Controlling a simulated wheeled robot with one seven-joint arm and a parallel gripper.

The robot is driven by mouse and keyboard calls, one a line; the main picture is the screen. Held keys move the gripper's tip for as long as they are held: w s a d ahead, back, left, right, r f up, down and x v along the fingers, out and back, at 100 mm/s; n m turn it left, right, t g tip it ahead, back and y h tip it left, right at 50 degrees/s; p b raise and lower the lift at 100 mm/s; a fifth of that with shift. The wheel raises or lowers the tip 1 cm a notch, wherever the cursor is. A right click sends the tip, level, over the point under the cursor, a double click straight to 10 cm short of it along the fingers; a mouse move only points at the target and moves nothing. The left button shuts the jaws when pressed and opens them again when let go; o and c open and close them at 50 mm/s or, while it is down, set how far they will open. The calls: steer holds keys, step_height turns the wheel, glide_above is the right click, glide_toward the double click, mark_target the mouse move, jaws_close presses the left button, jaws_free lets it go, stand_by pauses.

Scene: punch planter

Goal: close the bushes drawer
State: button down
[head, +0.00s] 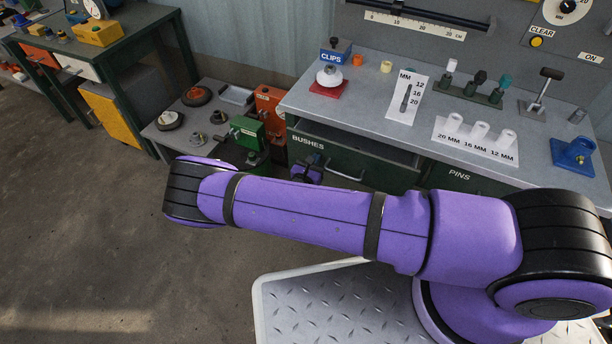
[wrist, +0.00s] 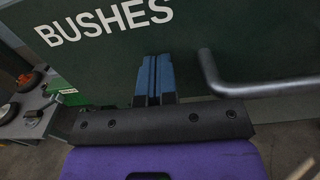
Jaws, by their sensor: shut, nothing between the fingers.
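The bushes drawer (head: 380,177) is a dark green drawer under the grey workbench, with white BUSHES lettering and a bar handle (head: 345,175). It stands partly open, with a dark gap above its front. In the wrist view the drawer front (wrist: 240,40) fills the upper part, with the handle (wrist: 260,88) at the right. My gripper (head: 307,168) is at the left part of the drawer front, below the lettering and left of the handle. Its blue fingers (wrist: 155,75) are shut, empty, and point at the front panel. I cannot tell whether they touch it.
The pins drawer (head: 470,178) is to the right, partly hidden by my arm. The bench top (head: 350,105) holds several small parts and stands. A low grey table (head: 165,135) with a green machine (head: 247,133) stands left of the drawer. Open floor (head: 90,200) lies at the left.

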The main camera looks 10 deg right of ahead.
steer(key=x, duration=0.7)
steer(key=shift+w+d, duration=0.2)
steer(key=shift+w+d+r, duration=0.1)
steer(key=shift+w, duration=0.05)
steer(key=shift+w+d, duration=0.1)
